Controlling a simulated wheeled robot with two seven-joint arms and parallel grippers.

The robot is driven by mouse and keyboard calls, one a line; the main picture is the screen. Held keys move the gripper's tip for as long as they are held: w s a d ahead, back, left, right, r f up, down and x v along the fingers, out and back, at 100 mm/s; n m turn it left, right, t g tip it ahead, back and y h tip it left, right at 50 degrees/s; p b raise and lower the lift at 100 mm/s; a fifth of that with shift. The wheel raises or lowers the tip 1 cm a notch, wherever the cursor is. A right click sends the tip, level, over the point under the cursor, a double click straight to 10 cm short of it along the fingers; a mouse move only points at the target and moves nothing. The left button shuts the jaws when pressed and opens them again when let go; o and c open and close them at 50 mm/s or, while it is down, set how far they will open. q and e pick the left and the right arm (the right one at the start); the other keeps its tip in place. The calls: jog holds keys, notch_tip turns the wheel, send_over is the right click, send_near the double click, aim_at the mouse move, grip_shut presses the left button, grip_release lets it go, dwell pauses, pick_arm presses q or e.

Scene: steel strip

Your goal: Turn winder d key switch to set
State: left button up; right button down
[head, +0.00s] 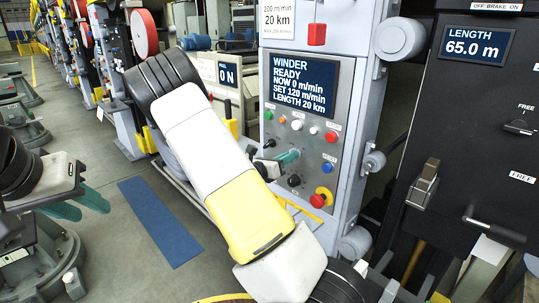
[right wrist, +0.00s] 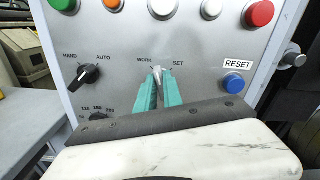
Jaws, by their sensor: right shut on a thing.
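The winder panel (head: 297,112) stands at the centre of the head view. Its key switch (right wrist: 157,73) is a small silver key between the WORK and SET marks in the right wrist view. My right gripper (right wrist: 159,88) is shut on it, with a teal finger on each side. The key looks near upright between the marks; its exact angle is partly hidden by the fingers. In the head view the right gripper (head: 290,156) reaches the panel and hides the switch. My left gripper (head: 82,204) is open and empty, low at the left, away from the panel.
A black HAND/AUTO selector (right wrist: 89,74) is left of the key and a blue RESET button (right wrist: 233,83) right of it. A red and yellow emergency stop (head: 323,196) sits lower. The winder screen (head: 303,86) reads READY. A blue mat (head: 160,222) lies on open floor.

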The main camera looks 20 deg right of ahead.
jog(key=m, duration=1.2)
jog(key=shift+s+f, duration=0.15)
jog(key=shift+s, duration=0.1)
jog(key=shift+m, duration=0.3)
jog(key=c, duration=1.5)
grip_release()
jog(key=shift+d, duration=0.1)
jog(key=v, duration=0.8)
jog(key=shift+d, duration=0.1)
